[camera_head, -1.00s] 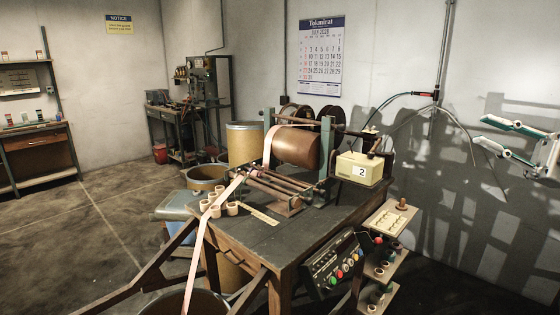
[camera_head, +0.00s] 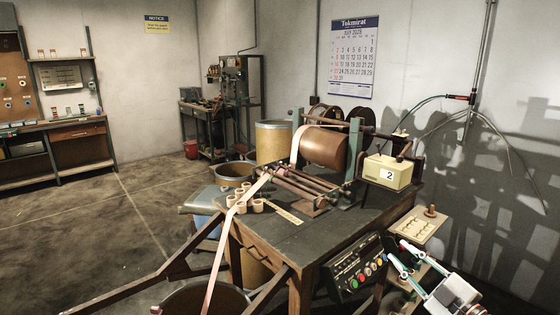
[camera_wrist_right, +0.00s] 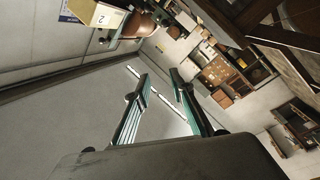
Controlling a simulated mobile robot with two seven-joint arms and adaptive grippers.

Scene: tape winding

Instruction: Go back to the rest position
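My right gripper (camera_head: 402,262) is at the lower right of the head view, in front of the small shelf and right of the control panel. Its two fingers are spread apart with nothing between them. In the right wrist view the fingers (camera_wrist_right: 158,88) are also apart, with open room between them. My left gripper is not in view. The winding machine with its copper-brown roll (camera_head: 325,148) stands on the dark table (camera_head: 285,238).
A control panel (camera_head: 355,272) with coloured buttons hangs at the table's front. A small shelf (camera_head: 418,228) stands beside it. Small tape rolls (camera_head: 243,203) lie left of the machine. The floor at left is clear.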

